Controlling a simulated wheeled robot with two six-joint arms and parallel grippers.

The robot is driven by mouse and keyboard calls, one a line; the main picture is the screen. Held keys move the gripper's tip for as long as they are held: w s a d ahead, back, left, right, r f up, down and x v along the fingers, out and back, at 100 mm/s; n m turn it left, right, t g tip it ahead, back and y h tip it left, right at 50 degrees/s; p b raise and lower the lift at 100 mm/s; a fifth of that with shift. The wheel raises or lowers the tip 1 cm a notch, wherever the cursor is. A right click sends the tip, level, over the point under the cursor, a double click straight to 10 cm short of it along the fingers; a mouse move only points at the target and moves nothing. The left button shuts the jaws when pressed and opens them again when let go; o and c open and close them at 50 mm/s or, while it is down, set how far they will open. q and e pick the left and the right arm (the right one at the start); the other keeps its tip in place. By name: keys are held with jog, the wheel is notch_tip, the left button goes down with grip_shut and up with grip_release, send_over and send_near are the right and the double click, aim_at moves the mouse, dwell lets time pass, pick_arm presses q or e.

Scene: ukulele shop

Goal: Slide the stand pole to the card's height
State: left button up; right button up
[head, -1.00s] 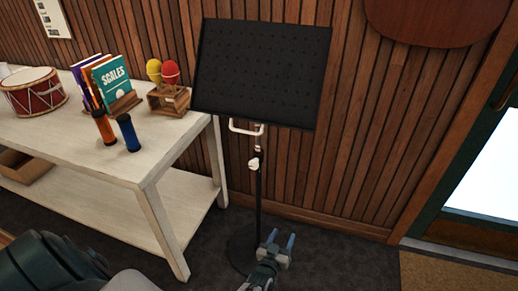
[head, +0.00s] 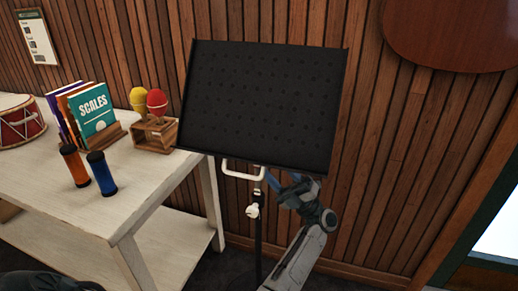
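The music stand's black perforated desk (head: 262,103) is tilted at the centre of the head view. A white handle (head: 241,174) hangs under its lower edge. The pole (head: 257,235) runs down below it, with a pale knob (head: 252,211) on it. The card (head: 38,38) on the wall at the upper left has small pictures and a dark header. My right gripper (head: 280,182) is just right of the pole, under the desk; its blue fingertips are partly hidden, and I cannot tell whether it touches anything.
A pale table (head: 110,204) on the left holds a drum (head: 18,126), books (head: 90,112), maracas in a wooden box (head: 156,134) and two shakers (head: 102,173). A slatted wall stands behind. A door frame (head: 470,250) is at the right.

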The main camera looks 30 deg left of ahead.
pick_arm(q)
jog(key=p+x, duration=0.1)
jog(key=x, duration=0.6)
jog(key=shift+r+p, duration=0.1)
jog(key=shift+p, duration=0.2)
jog(key=shift+a+r, duration=0.2)
jog(key=shift+a, duration=0.1)
pick_arm(e)
jog(key=shift+g, duration=0.5)
jog(key=x, duration=0.4)
jog(key=shift+s+d+f, duration=0.1)
jog(key=shift+d+f, duration=0.3)
pick_arm(q)
jog(key=shift+c, duration=0.2)
